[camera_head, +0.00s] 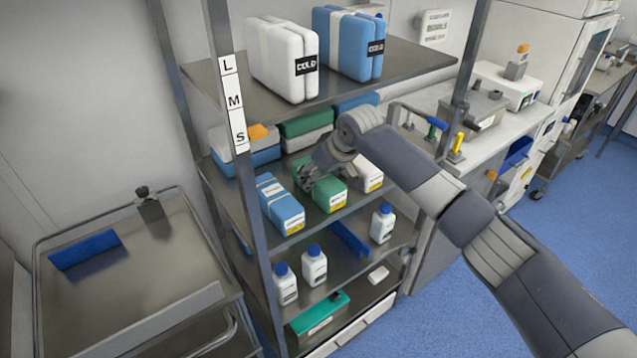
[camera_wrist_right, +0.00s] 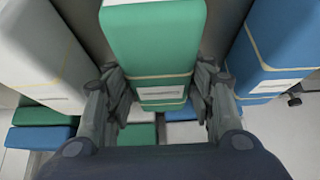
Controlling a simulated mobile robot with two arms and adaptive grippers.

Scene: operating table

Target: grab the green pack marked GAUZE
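A green pack (camera_head: 330,195) with a pale label lies on the middle shelf (camera_head: 240,190), between a blue pack (camera_head: 280,205) and a white pack (camera_head: 368,175). Its label is too small to read. My right gripper (camera_head: 306,178) is at the rear left part of the green pack. In the right wrist view the green pack (camera_wrist_right: 155,40) lies between the two fingers of my right gripper (camera_wrist_right: 162,88), one on each side. The fingers look spread, with narrow gaps to the pack; exact contact is hard to tell. My left gripper is out of view.
More green and blue packs (camera_head: 305,122) lie behind on the same shelf. White bottles (camera_head: 314,265) stand on the shelf below. White and blue COLD packs (camera_head: 285,60) stand above. A shelf post (camera_head: 235,150) rises at the front left, and a metal cart (camera_head: 130,270) stands left.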

